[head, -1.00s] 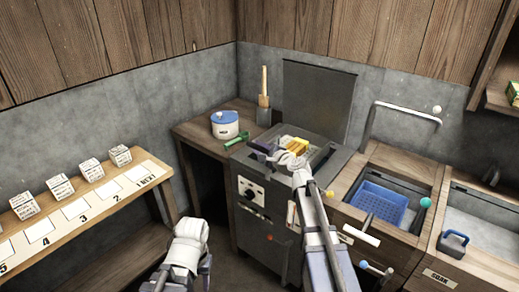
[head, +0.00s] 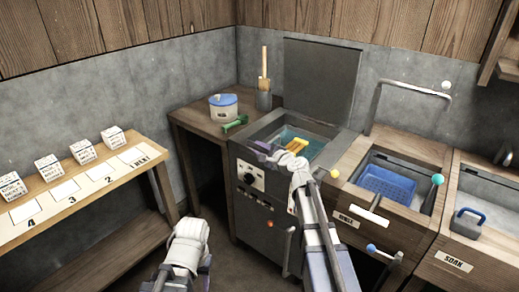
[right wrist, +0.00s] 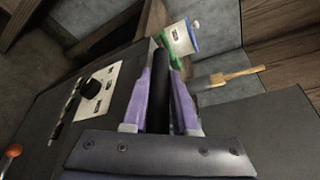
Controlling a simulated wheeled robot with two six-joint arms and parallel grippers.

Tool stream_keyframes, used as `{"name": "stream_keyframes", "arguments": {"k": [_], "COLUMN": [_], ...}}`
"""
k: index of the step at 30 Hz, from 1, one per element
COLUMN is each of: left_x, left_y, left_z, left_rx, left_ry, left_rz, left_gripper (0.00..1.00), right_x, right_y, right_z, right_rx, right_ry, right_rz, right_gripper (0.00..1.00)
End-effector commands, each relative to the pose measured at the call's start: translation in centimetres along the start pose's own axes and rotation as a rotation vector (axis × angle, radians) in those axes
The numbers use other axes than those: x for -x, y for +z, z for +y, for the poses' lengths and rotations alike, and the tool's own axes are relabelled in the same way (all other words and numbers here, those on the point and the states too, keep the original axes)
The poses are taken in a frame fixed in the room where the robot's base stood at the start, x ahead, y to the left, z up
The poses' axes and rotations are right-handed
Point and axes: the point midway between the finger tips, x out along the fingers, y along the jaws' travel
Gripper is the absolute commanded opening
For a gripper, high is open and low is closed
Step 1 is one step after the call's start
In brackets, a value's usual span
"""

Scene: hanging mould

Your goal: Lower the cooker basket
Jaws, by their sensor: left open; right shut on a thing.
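The cooker (head: 262,200) is a dark box with its lid up at the back. My right gripper (head: 262,150) is at the cooker's front left rim. In the right wrist view, its purple fingers (right wrist: 165,95) are shut on a dark bar (right wrist: 160,72), seemingly the basket's handle. My left gripper (head: 183,278) is open and empty, low in front of the cooker's left side.
A blue-lidded pot (head: 223,106) and a green tool (head: 235,122) are on the left counter. A blue basket (head: 387,183) sits in the sink to the right. A shelf (head: 90,190) with several white blocks is on the left. The left floor is clear.

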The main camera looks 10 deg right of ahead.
Motion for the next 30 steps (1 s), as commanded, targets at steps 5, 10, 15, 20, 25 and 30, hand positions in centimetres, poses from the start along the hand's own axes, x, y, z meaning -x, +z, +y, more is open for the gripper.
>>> {"name": "stream_keyframes", "arguments": {"k": [5,10,15,20,25,30], "left_x": [-5.0,-7.2,-7.8,-7.7,-7.7,-7.7], "left_y": [-0.3,-0.4,-0.5,-0.5,-0.5,-0.5], "left_z": [0.5,0.7,0.7,0.7,0.7,0.7], "left_rx": [0.0,0.0,0.0,0.0,0.0,0.0], "left_ry": [0.0,0.0,0.0,0.0,0.0,0.0], "left_rz": [0.0,0.0,0.0,0.0,0.0,0.0], "left_gripper": [0.5,0.5,0.5,0.5,0.5,0.5], "right_x": [-1.1,-1.5,-1.7,-1.6,-1.6,-1.6], "right_y": [-2.6,-3.7,-4.0,-4.0,-4.0,-4.0], "right_z": [4.2,6.0,6.5,6.5,6.6,6.6], "right_rx": [0.001,0.001,0.001,0.002,0.004,0.003], "right_ry": [0.0,0.0,0.001,0.003,0.006,0.004], "right_rz": [0.0,0.0,0.0,0.0,-0.001,0.0], "right_gripper": [0.0,0.0,0.0,0.0,0.29,0.48]}}
